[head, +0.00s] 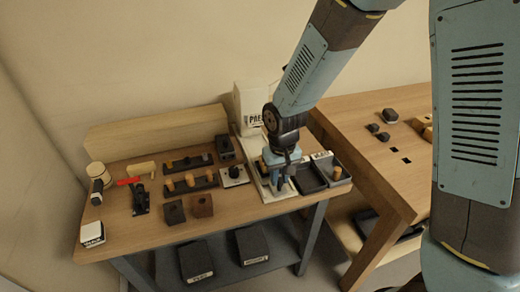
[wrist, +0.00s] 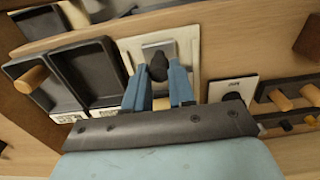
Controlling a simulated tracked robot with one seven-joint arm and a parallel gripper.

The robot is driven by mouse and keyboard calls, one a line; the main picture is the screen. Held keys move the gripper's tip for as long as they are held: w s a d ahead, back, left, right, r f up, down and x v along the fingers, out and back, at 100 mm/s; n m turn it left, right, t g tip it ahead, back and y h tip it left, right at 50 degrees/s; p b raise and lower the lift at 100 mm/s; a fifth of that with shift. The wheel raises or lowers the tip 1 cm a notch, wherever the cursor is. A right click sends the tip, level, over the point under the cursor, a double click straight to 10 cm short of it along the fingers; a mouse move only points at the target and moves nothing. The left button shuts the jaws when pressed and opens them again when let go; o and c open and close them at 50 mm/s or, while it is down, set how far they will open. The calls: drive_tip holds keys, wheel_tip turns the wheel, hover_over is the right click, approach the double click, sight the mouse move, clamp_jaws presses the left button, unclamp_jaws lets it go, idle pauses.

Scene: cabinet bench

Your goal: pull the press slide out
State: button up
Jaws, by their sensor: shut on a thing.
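The white press (head: 252,108) stands at the back right of the bench, partly hidden by my arm. Its pale base (head: 277,195) reaches forward toward the front edge. In the wrist view, the press slide (wrist: 153,47) is a grey plate lying on the white base (wrist: 189,42), with a black knob (wrist: 158,67) on it. My gripper (wrist: 158,72) has its two blue fingers on either side of that knob and is shut on it. In the head view my gripper (head: 284,183) is low over the base, and the knob is hard to make out.
Dark trays (head: 309,179) stand just right of the base; a wooden cylinder (wrist: 31,79) lies in one. A white plate with a black knob (head: 234,175) sits to the left, beside racks of wooden pegs (head: 190,183). A second wooden table (head: 372,150) adjoins on the right.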

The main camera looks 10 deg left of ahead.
drive_tip(key=o, duration=0.7)
drive_tip(key=shift+d, duration=0.15)
drive_tip(key=shift+o, duration=0.2)
drive_tip(key=shift+r, duration=3.5)
